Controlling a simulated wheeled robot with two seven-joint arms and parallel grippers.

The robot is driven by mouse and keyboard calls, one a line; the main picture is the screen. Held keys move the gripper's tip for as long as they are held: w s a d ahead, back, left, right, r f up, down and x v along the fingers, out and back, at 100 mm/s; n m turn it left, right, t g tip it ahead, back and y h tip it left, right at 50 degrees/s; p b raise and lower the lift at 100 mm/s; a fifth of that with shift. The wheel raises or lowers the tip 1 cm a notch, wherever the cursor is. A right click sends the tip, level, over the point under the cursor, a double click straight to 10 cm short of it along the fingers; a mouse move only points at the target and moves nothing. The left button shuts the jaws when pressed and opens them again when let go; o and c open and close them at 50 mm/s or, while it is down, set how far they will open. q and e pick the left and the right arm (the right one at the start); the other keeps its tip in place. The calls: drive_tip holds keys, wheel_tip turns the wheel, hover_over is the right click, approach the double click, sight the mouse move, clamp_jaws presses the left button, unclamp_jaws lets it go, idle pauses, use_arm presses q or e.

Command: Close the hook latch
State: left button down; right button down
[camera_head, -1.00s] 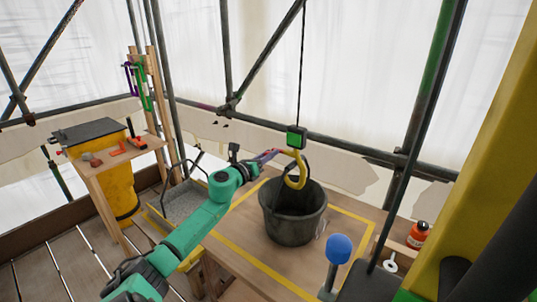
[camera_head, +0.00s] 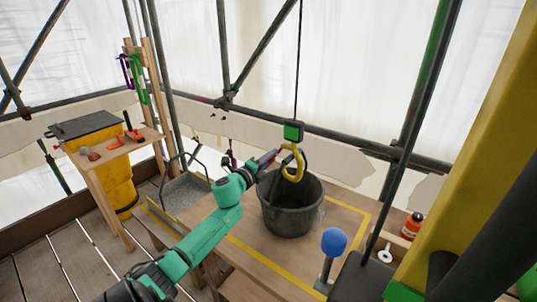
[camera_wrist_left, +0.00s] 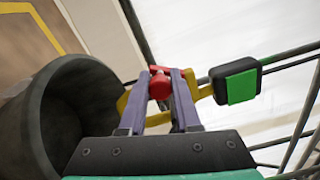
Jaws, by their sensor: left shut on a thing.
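The yellow hook (camera_head: 299,168) hangs on a cable below a black and green block (camera_head: 293,131), over the dark bucket. In the left wrist view the hook (camera_wrist_left: 204,91) lies behind my fingers, with its block (camera_wrist_left: 236,84) to the right. The red latch knob (camera_wrist_left: 160,87) sits between the purple fingers of my left gripper (camera_wrist_left: 166,75), which is shut on it. A red bar shows at the fingertips. My left gripper (camera_head: 268,157) reaches the hook from the left. Whether the latch meets the hook tip is hidden. My right gripper is out of view.
The bucket (camera_head: 290,218) stands on a wooden table (camera_head: 262,262) with yellow lines, close under the hook. A small bench (camera_head: 118,148) with red tools is at left. Scaffold poles surround the area.

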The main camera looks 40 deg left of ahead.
use_arm(q)
drive_tip(key=n, duration=0.2)
drive_tip(key=d+n+p, duration=0.1)
drive_tip(key=n, duration=0.1)
drive_tip(key=d+n+p, duration=0.1)
drive_tip(key=n, duration=0.1)
drive_tip(key=shift+w+f, duration=0.15)
drive_tip(key=shift+f, duration=0.2)
idle(0.3)
drive_tip(key=c, duration=0.6)
unclamp_jaws()
drive_tip(key=s, duration=0.4)
drive_tip(key=s+d+b, duration=0.1)
drive_tip(key=s, duration=0.4)
drive_tip(key=s+b, duration=0.1)
drive_tip(key=s, duration=0.4)
drive_tip(key=shift+s+d, duration=0.25)
drive_tip(key=shift+d, duration=0.1)
